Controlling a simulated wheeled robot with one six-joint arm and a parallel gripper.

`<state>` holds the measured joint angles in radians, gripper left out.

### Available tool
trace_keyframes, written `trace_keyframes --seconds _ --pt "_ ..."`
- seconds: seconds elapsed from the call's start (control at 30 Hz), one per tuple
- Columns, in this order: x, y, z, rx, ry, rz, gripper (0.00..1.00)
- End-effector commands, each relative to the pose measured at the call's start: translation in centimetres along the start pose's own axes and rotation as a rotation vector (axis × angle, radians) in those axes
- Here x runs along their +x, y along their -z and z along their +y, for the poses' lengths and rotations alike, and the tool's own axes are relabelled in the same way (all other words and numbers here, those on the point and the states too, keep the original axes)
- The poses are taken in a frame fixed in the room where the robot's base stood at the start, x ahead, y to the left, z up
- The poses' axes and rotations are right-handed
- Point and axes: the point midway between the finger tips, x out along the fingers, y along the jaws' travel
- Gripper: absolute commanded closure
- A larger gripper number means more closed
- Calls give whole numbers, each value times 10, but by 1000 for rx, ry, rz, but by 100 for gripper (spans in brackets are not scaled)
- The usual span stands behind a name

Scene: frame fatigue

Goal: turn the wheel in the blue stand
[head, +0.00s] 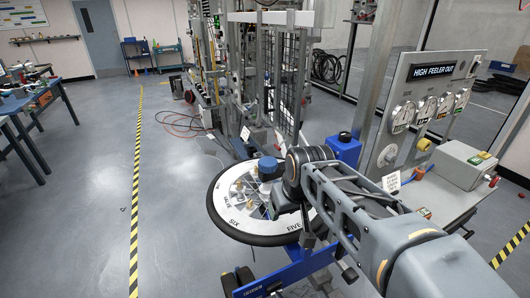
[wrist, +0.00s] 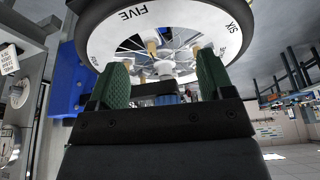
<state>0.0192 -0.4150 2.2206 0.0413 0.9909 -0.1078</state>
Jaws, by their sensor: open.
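The wheel (head: 227,215) has a dark tyre and a white disc lettered FIVE and SIX. It lies nearly flat in the blue stand (head: 290,272) in the head view, with my arm across its right side. The wheel fills the top of the wrist view (wrist: 120,37), with spokes, a pale hub and tan pegs (wrist: 152,47) around it. My gripper (wrist: 162,76) has green-padded fingers standing apart, one on each side of the hub area. Whether either finger touches a peg or spoke cannot be told. In the head view my wrist hides part of the wheel's middle.
A panel marked HIGH FEELER OUT (head: 432,85) with gauges stands at the right, above a bench with a grey box (head: 465,163). A metal frame with mesh (head: 285,95) stands behind the wheel. Floor left of the wheel is clear to the yellow-black tape (head: 135,200).

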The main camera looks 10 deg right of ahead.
Motion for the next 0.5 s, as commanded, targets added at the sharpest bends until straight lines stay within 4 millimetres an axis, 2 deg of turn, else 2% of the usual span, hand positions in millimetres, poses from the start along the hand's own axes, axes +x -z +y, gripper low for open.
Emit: trace_keyframes --seconds 0.03,0.13,0.2,0.33,0.5 --pt "-14 28 3 -15 8 3 21" --pt "-33 73 8 -58 24 11 12" --pt "-44 101 11 -88 35 17 12" --pt "-58 142 17 -133 52 30 12" --pt "-64 170 22 -171 64 40 12"
